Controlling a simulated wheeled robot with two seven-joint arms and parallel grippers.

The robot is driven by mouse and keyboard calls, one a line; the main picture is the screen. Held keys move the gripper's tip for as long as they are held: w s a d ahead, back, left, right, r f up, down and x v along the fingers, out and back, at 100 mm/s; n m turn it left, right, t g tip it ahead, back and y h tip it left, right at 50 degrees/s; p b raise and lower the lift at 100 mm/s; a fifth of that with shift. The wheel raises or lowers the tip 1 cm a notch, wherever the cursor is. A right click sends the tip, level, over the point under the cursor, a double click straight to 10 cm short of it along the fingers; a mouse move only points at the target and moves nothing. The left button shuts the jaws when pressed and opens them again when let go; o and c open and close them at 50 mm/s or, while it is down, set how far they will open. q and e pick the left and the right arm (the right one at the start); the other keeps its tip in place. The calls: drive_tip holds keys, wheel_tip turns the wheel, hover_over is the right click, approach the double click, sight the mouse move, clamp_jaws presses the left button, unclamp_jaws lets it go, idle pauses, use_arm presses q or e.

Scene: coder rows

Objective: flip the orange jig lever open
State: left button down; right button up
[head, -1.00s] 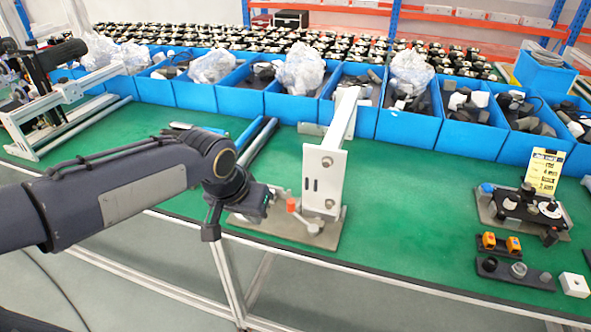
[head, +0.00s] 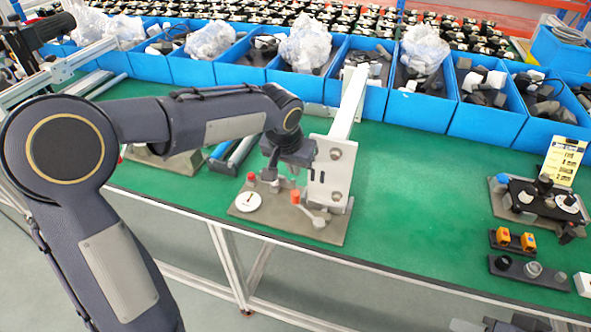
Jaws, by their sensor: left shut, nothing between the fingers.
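The orange jig lever (head: 296,197) has a short upright orange handle on a grey arm running to a pivot at its lower right. It sits on a grey base plate (head: 250,222), in front of a white upright bracket (head: 332,176). My left gripper (head: 271,179) is shut and empty, a little left of and above the orange handle. It appears apart from the handle, though the depth gap is hard to judge. A white dial (head: 248,201) and a red knob (head: 252,178) are on the plate's left. My right gripper is out of view.
Blue bins (head: 412,104) of parts line the back of the green table (head: 415,200). A black fixture (head: 540,203) with a yellow card and two small orange blocks (head: 515,239) stand at the right. The green middle right is clear.

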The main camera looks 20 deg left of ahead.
use_arm(q)
drive_tip(key=x, duration=0.8)
drive_tip(key=shift+f, duration=0.15)
